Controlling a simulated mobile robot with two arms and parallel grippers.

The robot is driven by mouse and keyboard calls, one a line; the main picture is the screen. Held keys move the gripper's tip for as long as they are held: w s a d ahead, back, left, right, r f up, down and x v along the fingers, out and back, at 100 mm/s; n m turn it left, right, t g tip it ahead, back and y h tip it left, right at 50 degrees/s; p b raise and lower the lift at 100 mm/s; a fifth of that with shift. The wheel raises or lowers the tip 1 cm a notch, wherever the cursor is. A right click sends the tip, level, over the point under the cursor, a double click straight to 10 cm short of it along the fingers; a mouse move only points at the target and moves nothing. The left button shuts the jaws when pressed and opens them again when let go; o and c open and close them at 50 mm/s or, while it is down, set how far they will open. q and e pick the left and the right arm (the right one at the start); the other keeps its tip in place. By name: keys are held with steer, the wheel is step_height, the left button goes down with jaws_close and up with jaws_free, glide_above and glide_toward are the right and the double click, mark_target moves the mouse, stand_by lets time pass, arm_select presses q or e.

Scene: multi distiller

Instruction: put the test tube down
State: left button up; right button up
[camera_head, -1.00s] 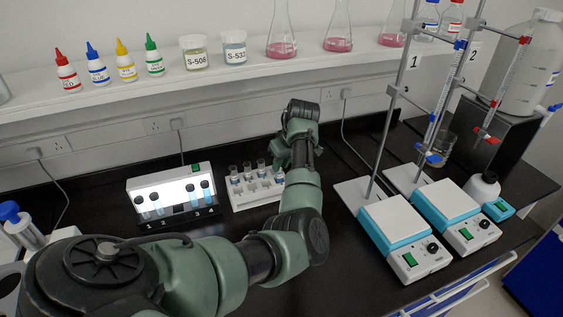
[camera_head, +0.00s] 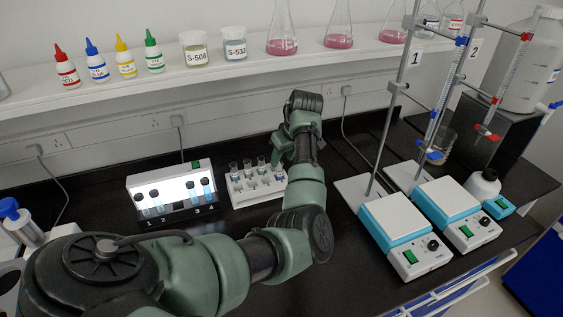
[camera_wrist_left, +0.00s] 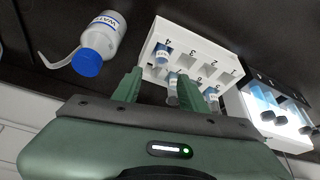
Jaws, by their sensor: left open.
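A white numbered rack (camera_head: 240,200) stands on the black bench near the middle of the head view, with several test tubes upright in it. It also shows in the left wrist view (camera_wrist_left: 150,72), with tubes in some holes and other holes empty. My left gripper (camera_wrist_left: 159,76) is open over the rack's edge, its two green fingers apart. One test tube (camera_wrist_left: 172,88) stands in the rack, showing between the fingers near the right one. In the head view the left gripper (camera_head: 278,158) is at the rack's right end, partly hidden by my arm. My right gripper is not in view.
A lit box (camera_head: 170,182) with several dark-capped vials stands left of the rack. Two stirrer plates (camera_head: 393,218) with burette stands are at right. A shelf (camera_head: 120,85) runs above the bench.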

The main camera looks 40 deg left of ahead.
arm_select(q)
steer(key=b+v, duration=0.1)
steer(key=v, duration=0.9)
steer(key=shift+b, duration=0.3)
